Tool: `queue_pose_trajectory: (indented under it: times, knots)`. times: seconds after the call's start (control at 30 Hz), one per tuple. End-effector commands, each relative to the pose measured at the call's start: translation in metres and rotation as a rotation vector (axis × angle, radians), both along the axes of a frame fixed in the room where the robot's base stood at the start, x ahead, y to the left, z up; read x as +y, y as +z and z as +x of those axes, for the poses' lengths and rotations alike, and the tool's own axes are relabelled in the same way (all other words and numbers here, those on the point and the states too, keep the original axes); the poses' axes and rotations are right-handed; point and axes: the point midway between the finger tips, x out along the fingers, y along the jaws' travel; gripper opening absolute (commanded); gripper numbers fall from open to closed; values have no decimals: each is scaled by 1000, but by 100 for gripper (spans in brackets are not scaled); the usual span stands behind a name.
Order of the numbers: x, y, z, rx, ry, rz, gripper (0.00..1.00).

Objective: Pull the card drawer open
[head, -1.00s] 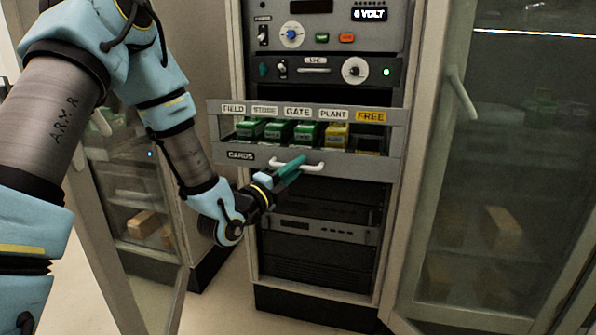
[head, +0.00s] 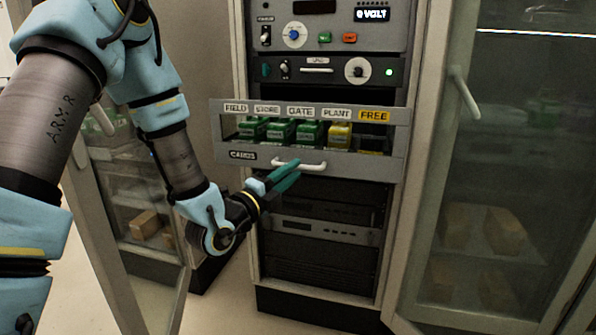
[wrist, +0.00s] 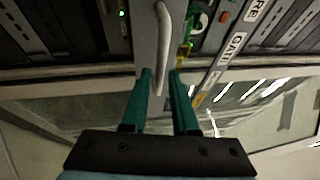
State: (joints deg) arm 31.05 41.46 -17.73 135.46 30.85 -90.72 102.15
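In the wrist view the handle (wrist: 164,45) runs down to a point between my fingertips. The fingers are apart in the wrist view (wrist: 161,75), with a gap around the handle's end. I cannot tell whether they touch it.
Several green cards (head: 306,132) and a yellow card (head: 340,135) stand in the drawer under labels; the FREE slot is at right. Glass doors stand left (head: 130,215) and right (head: 500,180) of the rack. Rack units (head: 318,230) are below.

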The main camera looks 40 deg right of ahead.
Motion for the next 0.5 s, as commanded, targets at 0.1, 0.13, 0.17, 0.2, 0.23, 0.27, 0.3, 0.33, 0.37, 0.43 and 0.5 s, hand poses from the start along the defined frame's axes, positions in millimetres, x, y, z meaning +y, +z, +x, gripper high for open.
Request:
queue_pose_trajectory:
  times: [0.1, 0.13, 0.17, 0.2, 0.23, 0.27, 0.3, 0.33, 0.37, 0.43, 0.5]
  knots:
    - [24, -9, -6, 0, 1, 3, 27]
    - [30, -10, -8, 1, 2, 3, 27]
    - [36, -11, -9, 1, 1, 3, 27]
    - [43, -12, -11, 1, 1, 4, 27]
    - [48, -13, -13, 0, 2, 2, 27]
    - [52, -13, -14, 1, 2, 2, 27]
    - [57, -14, -16, 1, 0, 3, 27]
    - [61, -14, -17, 1, 0, 2, 27]
    - [64, -14, -18, 0, 1, 2, 27]
    - [70, -15, -19, 0, 0, 3, 27]
    - [73, -15, -21, 0, 0, 1, 27]
